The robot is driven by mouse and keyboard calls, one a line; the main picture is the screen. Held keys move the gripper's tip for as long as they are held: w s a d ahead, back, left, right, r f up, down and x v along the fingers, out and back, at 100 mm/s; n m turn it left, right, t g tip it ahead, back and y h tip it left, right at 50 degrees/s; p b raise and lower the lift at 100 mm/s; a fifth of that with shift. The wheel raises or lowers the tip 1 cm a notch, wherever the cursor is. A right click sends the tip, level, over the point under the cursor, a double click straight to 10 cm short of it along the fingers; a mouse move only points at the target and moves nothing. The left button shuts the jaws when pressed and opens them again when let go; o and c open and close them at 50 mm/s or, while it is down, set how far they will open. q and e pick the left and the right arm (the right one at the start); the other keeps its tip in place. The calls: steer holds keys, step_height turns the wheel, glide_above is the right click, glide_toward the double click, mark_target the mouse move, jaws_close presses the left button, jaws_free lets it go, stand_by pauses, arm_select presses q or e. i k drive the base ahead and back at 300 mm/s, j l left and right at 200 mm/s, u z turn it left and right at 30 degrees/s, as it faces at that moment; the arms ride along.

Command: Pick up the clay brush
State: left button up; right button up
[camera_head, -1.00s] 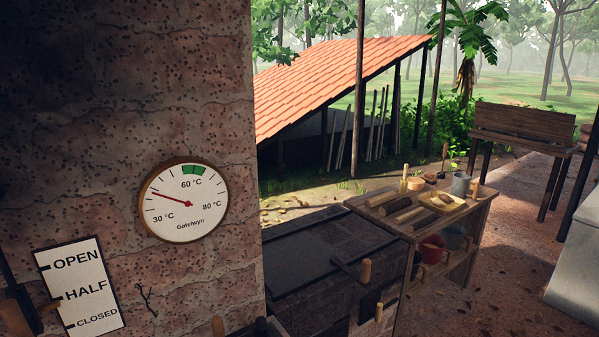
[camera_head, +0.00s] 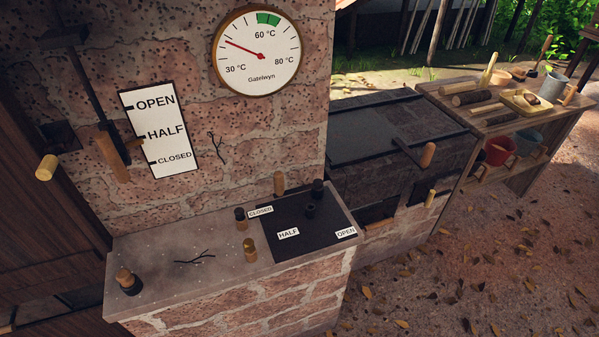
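I cannot tell for certain which item is the clay brush. On the wooden workbench (camera_head: 560,108) at the right, a pale upright stick-like item (camera_head: 488,70) stands by a small tan bowl (camera_head: 501,78). Behind it is a dark-headed tool with an upright wooden handle (camera_head: 544,50), and a short wooden-handled item (camera_head: 569,95) is at the right end. On the brick ledge (camera_head: 215,268), a dark-based item with a wooden knob (camera_head: 127,281) stands at the left end. All are small in view. Neither gripper is in view.
A brick wall with a dial gauge (camera_head: 257,50) and a damper sign (camera_head: 160,130) stands at left. A dark plate (camera_head: 310,215) lies on the ledge. The bench also holds logs, a yellow tray (camera_head: 515,104) and a grey mug (camera_head: 553,86). Leaf-strewn ground lies open at lower right.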

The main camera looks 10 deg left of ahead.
mark_target(495, 55)
steer(key=i+l+z, duration=0.1)
steer(key=i+l, duration=0.5)
steer(key=i+l+z, duration=0.15)
steer(key=i+l, duration=0.4)
steer(key=i+l+z, duration=0.1)
steer(key=i+l, duration=0.4)
steer(key=i, duration=0.2)
